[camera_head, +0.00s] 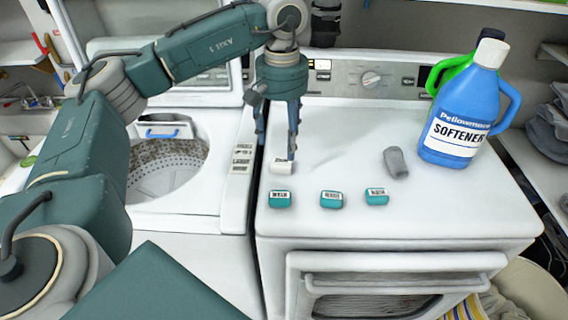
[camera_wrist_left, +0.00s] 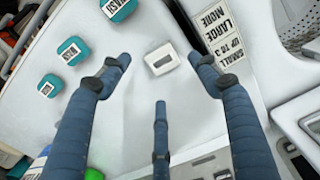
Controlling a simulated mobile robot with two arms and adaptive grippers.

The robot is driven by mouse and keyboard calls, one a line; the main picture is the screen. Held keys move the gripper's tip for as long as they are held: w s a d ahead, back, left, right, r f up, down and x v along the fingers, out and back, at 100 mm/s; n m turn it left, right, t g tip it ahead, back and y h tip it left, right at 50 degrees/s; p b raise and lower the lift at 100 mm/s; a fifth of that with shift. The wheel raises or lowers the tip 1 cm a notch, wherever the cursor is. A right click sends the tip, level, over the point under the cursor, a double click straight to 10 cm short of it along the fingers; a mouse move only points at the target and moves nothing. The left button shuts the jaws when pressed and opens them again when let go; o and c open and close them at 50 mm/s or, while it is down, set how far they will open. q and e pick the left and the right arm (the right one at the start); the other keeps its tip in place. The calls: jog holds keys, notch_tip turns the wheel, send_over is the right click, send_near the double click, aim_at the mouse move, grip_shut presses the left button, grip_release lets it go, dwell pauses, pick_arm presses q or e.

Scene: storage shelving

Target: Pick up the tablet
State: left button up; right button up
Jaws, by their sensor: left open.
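A small white tablet-like block (camera_head: 282,167) lies on the white dryer top, near its left edge. It also shows in the left wrist view (camera_wrist_left: 162,59), between the tips of my fingers, with clear space on both sides. My left gripper (camera_head: 277,148) points down just above and behind it, open and empty. Three teal tablets with white labels lie in a row in front of it: a left one (camera_head: 280,199), a middle one (camera_head: 331,200) and a right one (camera_head: 377,196). Which tablet the task means is not marked. My right gripper is not in view.
A blue softener bottle (camera_head: 461,110) stands at the back right, with a green bottle (camera_head: 452,68) behind it. A grey object (camera_head: 396,163) lies right of the middle. An open washer (camera_head: 165,165) is on the left. The dryer's front edge is clear.

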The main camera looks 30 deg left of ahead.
aim_at(282, 168)
pick_arm(q)
jog(key=shift+s+f, duration=0.25)
jog(key=shift+f, duration=0.6)
jog(key=f, duration=0.1)
jog(key=f+p, duration=0.1)
jog(key=f, duration=0.1)
jog(key=f+p, duration=0.1)
jog(key=f, duration=0.1)
jog(key=shift+w+a, duration=0.2)
jog(key=shift+w, duration=0.05)
jog(key=shift+f, duration=0.35)
jog(key=shift+c, duration=0.3)
jog(key=c, duration=1)
